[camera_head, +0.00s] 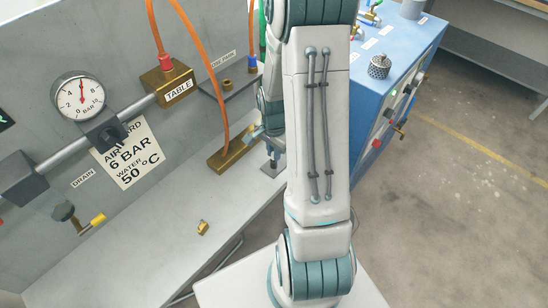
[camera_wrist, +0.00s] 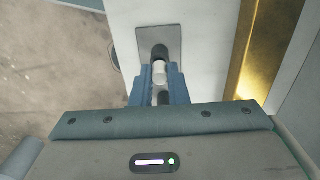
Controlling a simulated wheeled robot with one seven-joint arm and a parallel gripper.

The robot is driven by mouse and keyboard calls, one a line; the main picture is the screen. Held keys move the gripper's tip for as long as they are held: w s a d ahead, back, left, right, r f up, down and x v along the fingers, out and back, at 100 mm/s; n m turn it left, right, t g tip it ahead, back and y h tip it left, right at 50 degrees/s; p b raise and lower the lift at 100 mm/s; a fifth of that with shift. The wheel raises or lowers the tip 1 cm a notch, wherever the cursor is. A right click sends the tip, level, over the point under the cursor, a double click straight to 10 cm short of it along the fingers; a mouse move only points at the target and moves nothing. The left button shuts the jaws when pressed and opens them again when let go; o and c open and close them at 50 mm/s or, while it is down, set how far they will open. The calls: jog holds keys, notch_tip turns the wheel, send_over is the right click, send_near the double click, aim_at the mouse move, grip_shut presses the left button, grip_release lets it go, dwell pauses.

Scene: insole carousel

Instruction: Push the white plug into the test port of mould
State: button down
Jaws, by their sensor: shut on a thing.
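My gripper (camera_wrist: 160,86) is shut on a white plug (camera_wrist: 158,71), which shows as a pale cylinder between the blue-grey fingers in the wrist view. A dark round part (camera_wrist: 160,50) lies just beyond the plug, over a small grey plate (camera_wrist: 159,38). I cannot tell whether the plug touches it. In the head view my gripper (camera_head: 273,158) points down above the bench, beside a long brass block (camera_head: 228,156); the plug is not clear there. The brass block's edge (camera_wrist: 262,45) shows on the right in the wrist view. No test port or mould label is readable.
Orange hoses (camera_head: 206,60) run down the grey panel, one to the brass block and one to the TABLE block (camera_head: 166,82). A pressure gauge (camera_head: 79,96) is at left. A small brass padlock-like piece (camera_head: 203,228) lies on the bench (camera_head: 150,245). A blue cabinet (camera_head: 400,75) stands at right.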

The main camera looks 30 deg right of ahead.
jog(key=shift+r+p, duration=1.45)
jog(key=shift+r, duration=1)
jog(key=shift+r, duration=0.1)
notch_tip(320, 180, up, 7)
jog(key=p, duration=0.4)
